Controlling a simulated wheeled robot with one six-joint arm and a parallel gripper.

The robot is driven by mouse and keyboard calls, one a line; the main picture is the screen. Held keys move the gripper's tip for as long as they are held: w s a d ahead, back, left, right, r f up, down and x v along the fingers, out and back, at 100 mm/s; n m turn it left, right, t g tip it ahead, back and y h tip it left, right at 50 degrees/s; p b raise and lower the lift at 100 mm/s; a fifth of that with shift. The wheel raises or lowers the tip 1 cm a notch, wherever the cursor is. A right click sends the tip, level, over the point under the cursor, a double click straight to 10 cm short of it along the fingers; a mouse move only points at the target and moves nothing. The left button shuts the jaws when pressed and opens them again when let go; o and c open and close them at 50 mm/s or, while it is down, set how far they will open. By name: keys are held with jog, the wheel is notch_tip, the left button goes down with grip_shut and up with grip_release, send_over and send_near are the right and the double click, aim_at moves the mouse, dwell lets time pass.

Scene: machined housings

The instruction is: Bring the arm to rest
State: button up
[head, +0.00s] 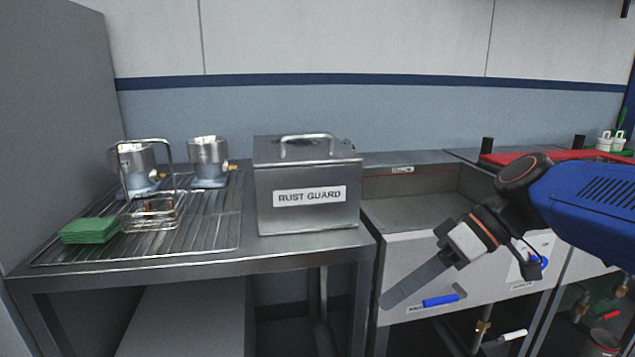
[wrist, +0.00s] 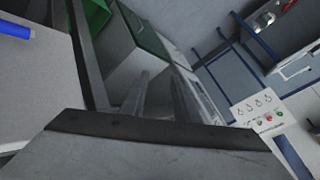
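My gripper (head: 386,302) hangs at the right of the head view, in front of the sink unit's pale front panel, with its long grey fingers pointing down and to the left. In the head view the fingers overlap into one bar. In the wrist view my gripper (wrist: 159,80) shows two fingers with a gap between them and nothing held. My blue arm reaches in from the right edge. The fingers are apart from the bench and the box.
A metal box labelled RUST GUARD (head: 308,190) stands on the steel bench, left of the sink basin (head: 410,184). A wire rack (head: 195,225) bears two metal housings (head: 208,160), a wire basket (head: 150,215) and green pads (head: 90,230). A blue handle (head: 440,300) is on the front panel.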

jog(key=s+d+f+m+t+h, duration=0.2)
jog(key=d+f+m+h, duration=0.2)
jog(key=d+f, duration=0.2)
jog(key=s+d+f+m+t+h, duration=0.2)
jog(key=s+d+f+m+h, duration=0.1)
jog(key=d+f+m+h, duration=0.2)
jog(key=d+f, duration=0.2)
jog(key=d, duration=0.2)
jog(key=shift+d+f+t, duration=0.2)
jog(key=shift+d+t, duration=0.1)
jog(key=shift+t, duration=0.1)
